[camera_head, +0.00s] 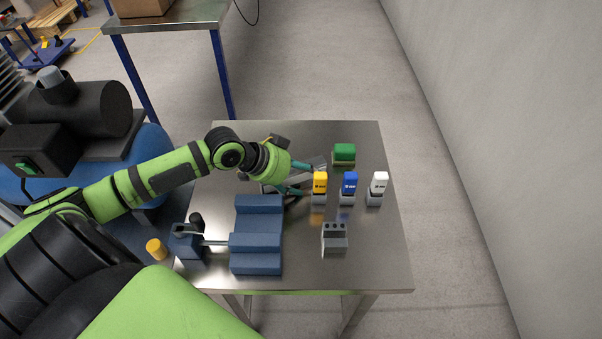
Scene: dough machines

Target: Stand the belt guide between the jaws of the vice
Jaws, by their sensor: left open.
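The blue vice (256,242) sits on the left part of the steel table, with raised blocks, gaps between them, and a screw and handle at its left. My left gripper (303,180) is just beyond the vice, its teal fingers spread apart and pointing right. A grey metal piece (318,163), which looks like the belt guide, lies at and between these fingers. It is partly hidden by the gripper, so I cannot tell its full shape or whether the fingers touch it. My right gripper is not in view.
Yellow (320,182), blue (349,183) and white (380,183) topped pieces stand in a row right of the gripper. A green block (344,152) is behind them; a grey block with holes (334,239) is in front. The table's front right (375,265) is clear.

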